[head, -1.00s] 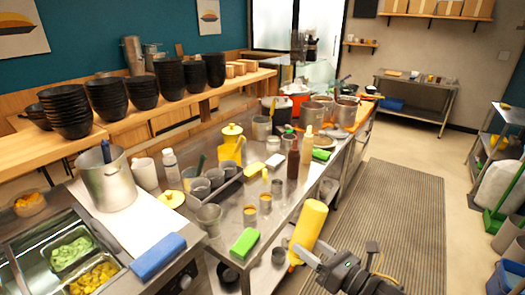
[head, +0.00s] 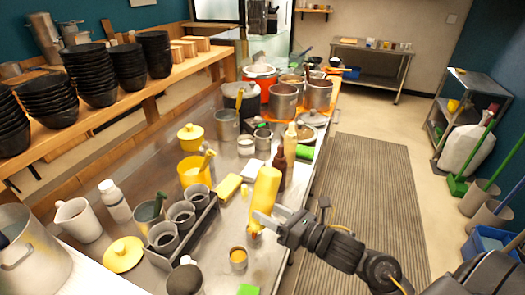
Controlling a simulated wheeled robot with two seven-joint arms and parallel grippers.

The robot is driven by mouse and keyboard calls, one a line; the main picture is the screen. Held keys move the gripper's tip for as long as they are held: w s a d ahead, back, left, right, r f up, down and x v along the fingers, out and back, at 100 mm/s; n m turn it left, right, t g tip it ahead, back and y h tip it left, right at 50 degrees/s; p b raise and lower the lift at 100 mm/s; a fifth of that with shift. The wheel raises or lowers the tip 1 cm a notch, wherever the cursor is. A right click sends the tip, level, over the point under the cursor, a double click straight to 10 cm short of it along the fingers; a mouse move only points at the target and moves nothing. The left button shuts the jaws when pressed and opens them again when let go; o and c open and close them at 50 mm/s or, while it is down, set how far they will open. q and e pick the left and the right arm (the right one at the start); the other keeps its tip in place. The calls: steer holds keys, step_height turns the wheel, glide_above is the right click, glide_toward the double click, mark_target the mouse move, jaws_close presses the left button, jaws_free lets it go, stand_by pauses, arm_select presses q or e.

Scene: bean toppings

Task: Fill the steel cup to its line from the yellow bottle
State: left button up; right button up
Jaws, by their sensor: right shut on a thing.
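The yellow bottle (head: 266,188) is held over the front part of the steel counter, slightly tilted, its narrow orange end pointing down. My right gripper (head: 264,218) is shut on its lower part. A small steel cup (head: 238,261) with an orange-yellow top stands on the counter, below and left of the bottle's tip and apart from it. Other steel cups stand farther back, one (head: 227,125) behind the yellow block and one (head: 263,141) nearer the sauce bottles. I cannot make out a fill line on any cup. My left gripper is not in view.
A dark rack (head: 203,222) with grey cups stands left of the bottle. A yellow lid (head: 123,254), a yellow pot (head: 192,173) and a dark red bottle (head: 279,171) are nearby. A green block (head: 248,290) lies at the bottom edge. The floor mat (head: 372,200) is clear.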

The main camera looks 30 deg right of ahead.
steer(key=shift+w+d+r, duration=0.1)
steer(key=shift+w, duration=0.2)
steer(key=w+p, duration=0.1)
steer(key=w+d+p, duration=0.1)
steer(key=shift+w+d+r+y, duration=0.25)
steer(key=shift+w+r+y, duration=0.05)
steer(key=shift+r, duration=0.1)
steer(key=w+d+p, duration=0.5)
steer(key=w+d, duration=0.4)
steer(key=w, duration=0.2)
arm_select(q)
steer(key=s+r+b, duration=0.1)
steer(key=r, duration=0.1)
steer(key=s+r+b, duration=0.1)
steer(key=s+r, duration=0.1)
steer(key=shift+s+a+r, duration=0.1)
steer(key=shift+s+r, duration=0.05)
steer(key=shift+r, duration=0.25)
arm_select(e)
steer(key=f, duration=0.4)
steer(key=shift+w+a+f, duration=0.1)
steer(key=shift+w+f, duration=0.05)
steer(key=shift+w, duration=0.05)
steer(key=shift+c, duration=0.2)
steer(key=c, duration=0.5)
